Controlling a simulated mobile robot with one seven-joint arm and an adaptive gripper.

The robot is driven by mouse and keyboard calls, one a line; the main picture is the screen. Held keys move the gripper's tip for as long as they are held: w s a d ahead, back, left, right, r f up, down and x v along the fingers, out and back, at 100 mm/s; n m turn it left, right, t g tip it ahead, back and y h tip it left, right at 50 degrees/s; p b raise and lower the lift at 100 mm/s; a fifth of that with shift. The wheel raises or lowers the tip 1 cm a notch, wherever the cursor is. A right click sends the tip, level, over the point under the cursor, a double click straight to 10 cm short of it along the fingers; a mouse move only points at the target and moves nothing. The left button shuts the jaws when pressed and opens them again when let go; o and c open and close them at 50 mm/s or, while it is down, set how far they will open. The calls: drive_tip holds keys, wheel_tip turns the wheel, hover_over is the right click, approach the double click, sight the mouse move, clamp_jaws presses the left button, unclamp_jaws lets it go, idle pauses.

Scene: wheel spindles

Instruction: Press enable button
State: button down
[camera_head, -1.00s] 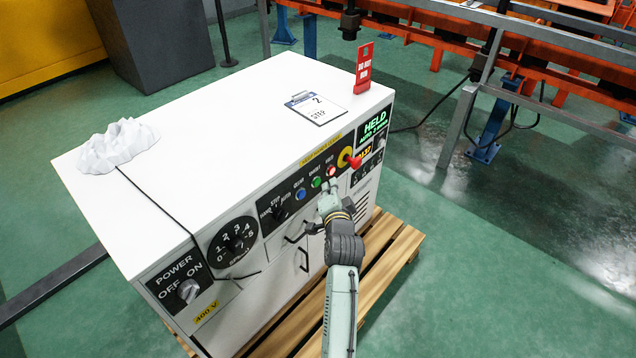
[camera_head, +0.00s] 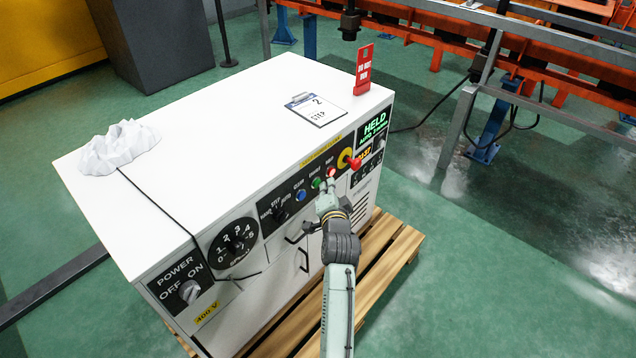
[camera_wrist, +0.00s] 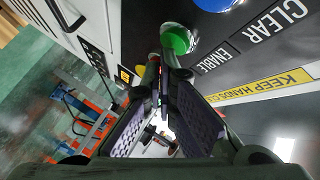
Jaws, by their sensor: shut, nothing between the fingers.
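The green button (camera_head: 317,183) sits on the dark front panel of the white cabinet, between a blue button (camera_head: 301,195) and a red one (camera_head: 331,171). In the wrist view the green button (camera_wrist: 177,40) is at top centre, with the ENABLE label (camera_wrist: 215,58) beside it. My gripper (camera_head: 325,193) is in front of the panel, just below the green button. In the wrist view its fingers (camera_wrist: 167,70) are together, empty, with the tips close at the button's lower edge. I cannot tell whether they touch it.
A red emergency knob (camera_head: 354,162) on a yellow ring stands out to the right of the buttons. A mode switch (camera_head: 280,213) and handles are on the left. The cabinet (camera_head: 220,125) stands on a wooden pallet (camera_head: 385,250). A green display (camera_head: 375,127) reads HELD.

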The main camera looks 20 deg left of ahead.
drive_tip(key=shift+w+a, duration=0.15)
drive_tip(key=shift+a, duration=0.2)
idle(0.7)
drive_tip(key=shift+d, duration=0.1)
drive_tip(key=shift+s+d, duration=0.35)
drive_tip(key=shift+d, duration=0.3)
drive_tip(key=shift+s+d, duration=0.3)
drive_tip(key=shift+d, duration=0.45)
drive_tip(key=shift+s+d, duration=0.35)
drive_tip(key=shift+d, duration=0.45)
drive_tip(key=shift+s+d, duration=0.3)
drive_tip(key=shift+d, duration=0.45)
